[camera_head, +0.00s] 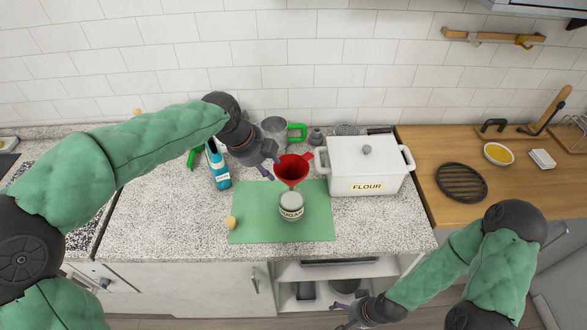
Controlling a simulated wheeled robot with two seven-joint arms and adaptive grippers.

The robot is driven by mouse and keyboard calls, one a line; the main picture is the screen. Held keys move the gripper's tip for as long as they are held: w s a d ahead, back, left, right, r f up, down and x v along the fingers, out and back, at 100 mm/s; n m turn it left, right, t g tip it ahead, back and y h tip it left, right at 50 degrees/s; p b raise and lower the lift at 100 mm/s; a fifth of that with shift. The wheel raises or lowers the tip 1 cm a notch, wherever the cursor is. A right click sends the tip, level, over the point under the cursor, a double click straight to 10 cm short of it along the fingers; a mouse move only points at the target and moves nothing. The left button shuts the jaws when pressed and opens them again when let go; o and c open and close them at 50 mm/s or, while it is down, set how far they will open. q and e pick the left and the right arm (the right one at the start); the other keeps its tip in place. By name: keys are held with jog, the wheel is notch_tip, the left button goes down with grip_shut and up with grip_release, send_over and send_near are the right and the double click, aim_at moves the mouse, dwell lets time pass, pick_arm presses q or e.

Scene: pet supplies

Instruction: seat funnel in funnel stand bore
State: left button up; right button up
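No funnel stand with a bore can be clearly made out. My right gripper (346,314) is open and empty, low in front of the counter, away from the funnel.
A green mat (253,215) lies under the jar, with a small tan object (231,223) at its left edge. A white flour box (366,166) stands right, a blue bottle (218,166) left. A green-handled clear jug (274,128) and small grey items (316,137) stand behind.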

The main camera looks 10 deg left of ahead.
aim_at(296, 176)
pick_arm(q)
jog(key=shift+b+x, duration=0.55)
jog(key=shift+x, duration=3.85)
jog(key=shift+w+d+r, duration=0.1)
jog(key=shift+w+r, duration=0.05)
jog(key=shift+w, duration=0.05)
grip_shut()
